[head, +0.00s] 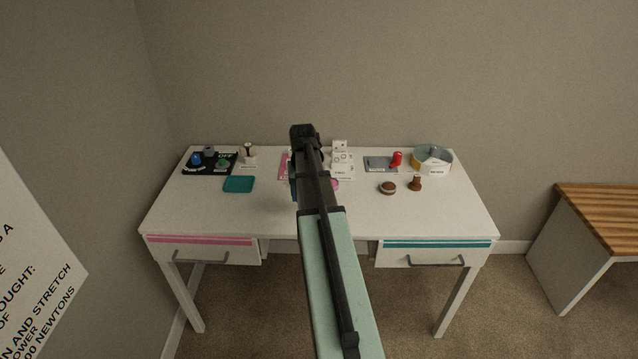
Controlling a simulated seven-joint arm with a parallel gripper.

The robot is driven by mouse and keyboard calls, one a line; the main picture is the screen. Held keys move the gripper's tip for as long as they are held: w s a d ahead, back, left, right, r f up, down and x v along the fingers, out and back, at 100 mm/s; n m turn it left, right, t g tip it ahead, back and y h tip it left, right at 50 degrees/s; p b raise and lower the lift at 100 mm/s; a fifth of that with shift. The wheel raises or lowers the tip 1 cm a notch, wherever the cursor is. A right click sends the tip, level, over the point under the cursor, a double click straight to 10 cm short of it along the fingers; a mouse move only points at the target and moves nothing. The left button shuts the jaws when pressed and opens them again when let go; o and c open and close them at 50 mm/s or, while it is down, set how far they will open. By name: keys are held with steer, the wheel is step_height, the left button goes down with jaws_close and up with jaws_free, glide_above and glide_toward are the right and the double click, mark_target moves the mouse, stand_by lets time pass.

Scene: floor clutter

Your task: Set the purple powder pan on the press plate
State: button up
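I do not see a purple pan for certain in the head view. A small pink-purple piece (335,184) shows just right of my arm, partly hidden by it. A grey plate (377,162) with a white label strip, too small to read, lies at the back right of the desk; it may be the press plate. A red knob-like piece (397,159) stands at its right end. The dark end of my arm, where my gripper (303,131) seems to be, is over the back middle of the desk. Its fingers cannot be made out, nor whether they hold anything.
The white desk (230,215) holds a black tray (220,170), teal pad (239,184), white stepped stand (341,158), brown round piece (388,187), brown stamp-like piece (415,183) and round bin (432,158). The front right is clear. A wood-topped bench (600,210) stands right.

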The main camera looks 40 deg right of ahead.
steer(key=shift+w+d+r, duration=1.2)
steer(key=shift+w+d, duration=0.75)
steer(key=shift+d, duration=2.95)
steer(key=shift+n, duration=0.3)
steer(key=shift+f, duration=4.7)
steer(key=shift+f, duration=0.15)
steer(key=o, duration=1)
steer(key=shift+o, duration=0.2)
step_height(320, 180, up, 11)
steer(key=shift+r, duration=0.2)
steer(key=shift+o, duration=0.4)
steer(key=shift+r, duration=0.45)
